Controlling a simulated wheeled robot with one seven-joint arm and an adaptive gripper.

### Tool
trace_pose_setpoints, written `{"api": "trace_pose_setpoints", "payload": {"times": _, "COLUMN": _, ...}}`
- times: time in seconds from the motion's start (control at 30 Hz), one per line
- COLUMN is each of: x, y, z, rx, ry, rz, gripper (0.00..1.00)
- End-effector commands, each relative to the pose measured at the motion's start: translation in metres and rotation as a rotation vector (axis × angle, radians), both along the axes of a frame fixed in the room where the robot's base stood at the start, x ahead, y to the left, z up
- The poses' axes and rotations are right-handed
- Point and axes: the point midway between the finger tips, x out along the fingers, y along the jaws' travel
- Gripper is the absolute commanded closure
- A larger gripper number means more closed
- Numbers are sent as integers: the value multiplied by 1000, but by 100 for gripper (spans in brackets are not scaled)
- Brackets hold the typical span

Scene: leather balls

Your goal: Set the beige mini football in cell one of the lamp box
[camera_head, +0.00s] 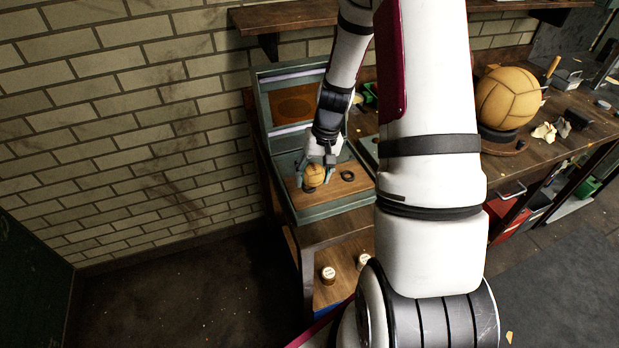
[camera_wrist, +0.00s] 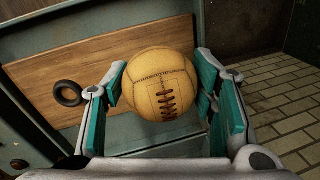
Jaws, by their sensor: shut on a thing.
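The beige mini football (camera_head: 314,176) is a small tan ball with dark lacing. In the wrist view the football (camera_wrist: 160,84) sits between the teal pads of my gripper (camera_wrist: 165,105), which is shut on it. In the head view my gripper (camera_head: 316,174) is over the left part of the open lamp box (camera_head: 336,207), a grey-green case with a raised lid. A wooden board (camera_head: 352,179) lies inside the box; it also shows in the wrist view (camera_wrist: 60,75). I cannot tell whether the ball touches the board, and no cell marking is readable.
A dark ring (camera_head: 347,176) lies on the board right of the ball; it also shows in the wrist view (camera_wrist: 68,93). A large tan ball (camera_head: 508,98) rests on a stand on the bench at right. A brick wall (camera_head: 130,130) is at left.

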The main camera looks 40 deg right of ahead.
Motion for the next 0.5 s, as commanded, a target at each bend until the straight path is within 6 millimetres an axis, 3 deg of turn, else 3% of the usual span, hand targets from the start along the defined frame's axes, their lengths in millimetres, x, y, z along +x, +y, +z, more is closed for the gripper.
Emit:
{"api": "trace_pose_setpoints", "payload": {"times": 0.2, "x": 25, "y": -5, "z": -2, "rx": 0, "ry": 0, "rz": 0, "gripper": 79}}
{"api": "trace_pose_setpoints", "payload": {"times": 0.5, "x": 25, "y": -5, "z": -31, "rx": 2, "ry": 2, "rz": 0, "gripper": 79}}
